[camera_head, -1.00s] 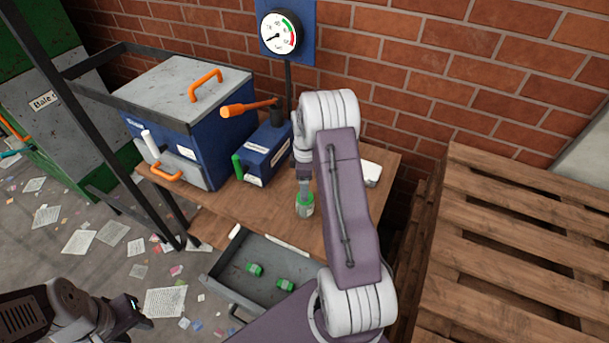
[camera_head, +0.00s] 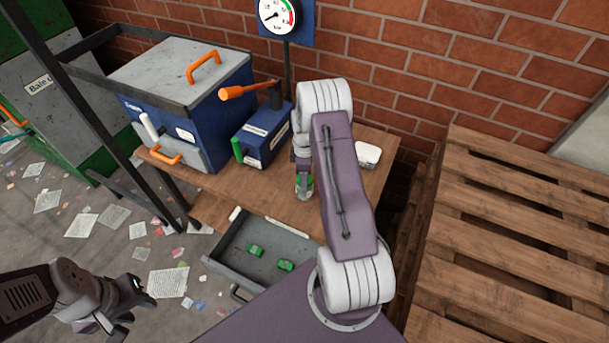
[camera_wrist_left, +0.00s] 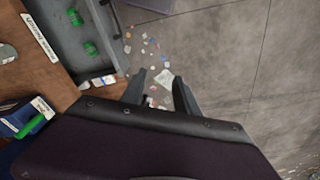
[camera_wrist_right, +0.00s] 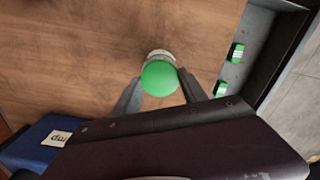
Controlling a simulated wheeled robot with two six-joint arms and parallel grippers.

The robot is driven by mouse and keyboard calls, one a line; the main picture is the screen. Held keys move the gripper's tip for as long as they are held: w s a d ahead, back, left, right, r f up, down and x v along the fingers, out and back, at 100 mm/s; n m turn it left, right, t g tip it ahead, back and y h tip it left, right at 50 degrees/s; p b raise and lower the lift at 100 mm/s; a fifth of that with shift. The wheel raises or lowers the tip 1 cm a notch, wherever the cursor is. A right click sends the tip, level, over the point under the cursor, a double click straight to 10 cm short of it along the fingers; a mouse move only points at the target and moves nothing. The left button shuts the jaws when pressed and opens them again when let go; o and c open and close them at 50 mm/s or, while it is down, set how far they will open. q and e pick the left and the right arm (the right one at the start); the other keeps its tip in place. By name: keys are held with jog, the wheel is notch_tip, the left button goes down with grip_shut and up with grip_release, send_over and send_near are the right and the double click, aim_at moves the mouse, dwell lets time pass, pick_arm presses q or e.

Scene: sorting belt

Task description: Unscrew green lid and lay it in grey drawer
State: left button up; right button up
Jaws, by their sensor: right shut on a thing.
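A jar (camera_head: 304,190) with a green lid stands on the wooden bench, mostly hidden behind my right gripper in the head view. The round green lid (camera_wrist_right: 160,78) shows from above in the right wrist view, with some of the jar beyond it. My right gripper (camera_wrist_right: 161,90) is shut on the lid, one finger on each side. The grey drawer (camera_head: 270,242) is pulled out at the bench front, with two small green items (camera_head: 255,250) lying in it. My left gripper (camera_wrist_left: 160,86) is open and empty, away from the bench over the littered floor.
A blue box (camera_head: 262,137) with an orange-handled lever and a larger blue bin (camera_head: 180,95) stand at the back left. A small white object (camera_head: 368,154) lies right of my right arm. Wooden pallets (camera_head: 510,230) are at the right. Bench space around the jar is clear.

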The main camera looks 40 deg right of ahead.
pick_arm(q)
jog(key=o, duration=0.5)
jog(key=shift+d+f, duration=0.1)
jog(key=shift+d, duration=0.1)
jog(key=o, duration=0.4)
jog(key=d+f+n+h, duration=0.1)
jog(key=d, duration=0.2)
jog(key=w+d+f+n+g+h, duration=0.1)
jog(key=d, duration=0.3)
jog(key=w+d+f+n+g+h, duration=0.1)
jog(key=d+n, duration=0.1)
jog(key=d, duration=0.1)
jog(key=shift+w+d, duration=0.15)
pick_arm(e)
jog(key=shift+s+r, duration=0.1)
pick_arm(q)
jog(key=n+t+h, duration=0.4)
jog(key=n+h, duration=0.6)
jog(key=n, duration=0.6)
send_near(299, 189)
jog(key=x, duration=1.1)
jog(key=shift+w+d+f, duration=0.15)
jog(key=shift+d+f, duration=0.1)
jog(key=shift+f, duration=0.05)
